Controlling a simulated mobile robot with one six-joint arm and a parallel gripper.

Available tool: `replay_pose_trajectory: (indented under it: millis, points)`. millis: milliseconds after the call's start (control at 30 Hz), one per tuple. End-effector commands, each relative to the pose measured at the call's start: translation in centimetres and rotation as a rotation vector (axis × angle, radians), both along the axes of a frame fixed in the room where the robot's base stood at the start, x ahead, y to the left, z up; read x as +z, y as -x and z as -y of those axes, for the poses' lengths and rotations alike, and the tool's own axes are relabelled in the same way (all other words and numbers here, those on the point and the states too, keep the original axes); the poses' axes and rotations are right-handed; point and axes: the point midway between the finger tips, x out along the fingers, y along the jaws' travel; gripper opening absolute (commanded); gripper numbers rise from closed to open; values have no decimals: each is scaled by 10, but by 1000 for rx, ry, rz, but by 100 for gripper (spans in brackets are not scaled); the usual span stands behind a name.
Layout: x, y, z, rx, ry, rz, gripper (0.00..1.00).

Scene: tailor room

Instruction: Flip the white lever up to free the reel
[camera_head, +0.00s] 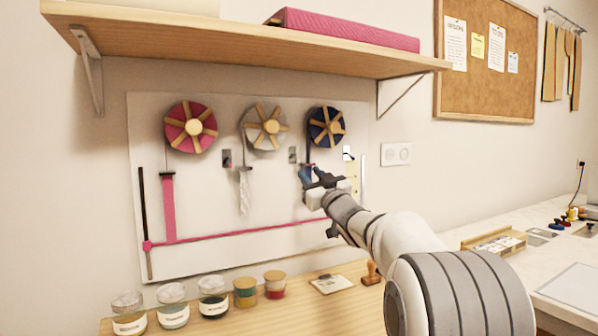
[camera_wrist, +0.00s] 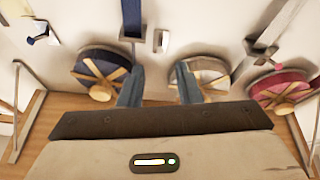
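The white lever (camera_wrist: 163,42) shows between the blue reel (camera_wrist: 100,72) and the white reel (camera_wrist: 203,75) in the wrist view, which looks upside down compared with the head view. In the head view its small plate (camera_head: 293,155) is on the panel between the white reel (camera_head: 265,127) and the blue reel (camera_head: 326,127). My gripper (camera_head: 312,174) is in front of the panel, below the blue reel. In the wrist view my gripper (camera_wrist: 160,86) has its two blue-grey fingers apart with nothing between them. The lever lies beyond the gap; I see no contact.
A pink reel (camera_head: 191,127) hangs at the left of the panel (camera_head: 205,250). A wooden shelf (camera_head: 250,42) juts out above. Several jars (camera_head: 173,306) stand on the table below, with a wooden stamp (camera_head: 372,274) to their right. Ribbons hang below the reels.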

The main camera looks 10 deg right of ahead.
Motion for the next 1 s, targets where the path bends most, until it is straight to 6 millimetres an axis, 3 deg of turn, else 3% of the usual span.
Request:
replay_pose_trajectory:
  millis: [400, 800, 1000]
  points:
    - [21, -50, -17, 0, 1, -3, 31]
    - [24, -55, -19, 1, 0, -2, 31]
    - [24, -55, -20, 1, 0, -2, 14]
